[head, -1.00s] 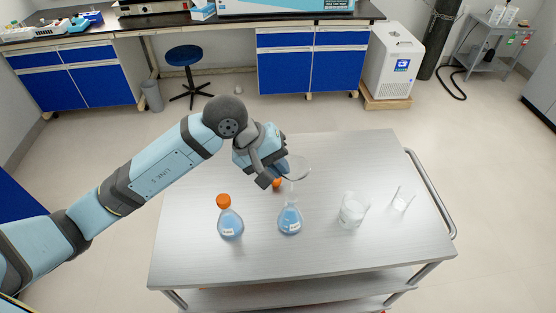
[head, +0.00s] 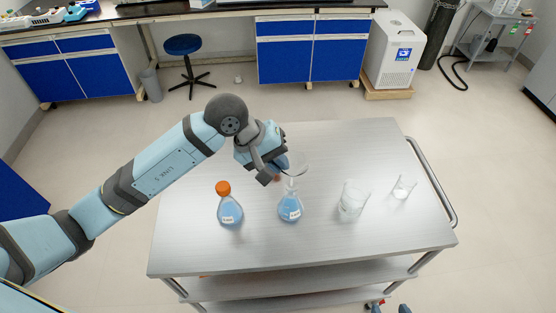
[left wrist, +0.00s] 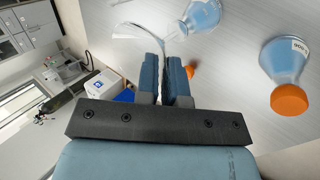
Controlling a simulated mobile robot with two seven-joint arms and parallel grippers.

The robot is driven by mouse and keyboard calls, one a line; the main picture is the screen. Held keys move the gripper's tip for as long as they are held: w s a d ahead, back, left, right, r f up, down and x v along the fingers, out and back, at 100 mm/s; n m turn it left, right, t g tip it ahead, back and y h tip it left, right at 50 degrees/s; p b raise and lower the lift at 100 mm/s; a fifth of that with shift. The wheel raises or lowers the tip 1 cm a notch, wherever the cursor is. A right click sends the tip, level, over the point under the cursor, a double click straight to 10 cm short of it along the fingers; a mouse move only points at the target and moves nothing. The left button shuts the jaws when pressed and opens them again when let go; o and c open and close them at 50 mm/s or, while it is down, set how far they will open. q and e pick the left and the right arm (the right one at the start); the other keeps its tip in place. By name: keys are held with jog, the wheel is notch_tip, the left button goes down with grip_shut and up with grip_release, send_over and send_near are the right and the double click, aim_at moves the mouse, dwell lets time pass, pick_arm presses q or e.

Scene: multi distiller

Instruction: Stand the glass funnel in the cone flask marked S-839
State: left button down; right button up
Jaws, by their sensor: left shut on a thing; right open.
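My left gripper (head: 278,171) is shut on the clear glass funnel (head: 296,169), held upright, wide end up, above the open cone flask with blue liquid (head: 290,209). The funnel's lower end overlaps the flask's neck in the head view; I cannot tell how far it is inside. In the left wrist view the funnel's thin rim (left wrist: 126,27) shows beyond the fingers, next to this flask (left wrist: 203,16). A second blue-filled flask with an orange cap (head: 230,208) stands to the left. Tips of my right gripper (head: 389,307) show apart at the bottom edge.
A beaker (head: 353,201) and a smaller glass vessel (head: 403,187) stand to the right on the steel cart (head: 215,257). A small orange item (left wrist: 191,70) is partly hidden by my left gripper. The cart's front is clear.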

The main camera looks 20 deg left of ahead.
pick_arm(q)
jog(key=shift+b, duration=0.95)
pick_arm(e)
jog(key=shift+f, duration=1)
dwell(0.5)
pick_arm(q)
jog(key=shift+f+b, duration=2.15)
jog(key=shift+b, duration=0.25)
pick_arm(e)
jog(key=shift+f, duration=2.4)
pick_arm(q)
jog(key=c, duration=1.2)
grip_release()
jog(key=shift+o, duration=0.2)
pick_arm(e)
jog(key=shift+f, duration=0.1)
pick_arm(q)
jog(key=shift+a+r, duration=0.15)
jog(key=shift+r, duration=0.15)
jog(key=v, duration=1.3)
jog(key=shift+b, duration=0.45)
pick_arm(e)
jog(key=shift+w+a+r+m, duration=0.2)
jog(key=shift+w+r+m, duration=0.1)
jog(key=shift+r, duration=0.1)
pick_arm(q)
jog(key=shift+r, duration=0.1)
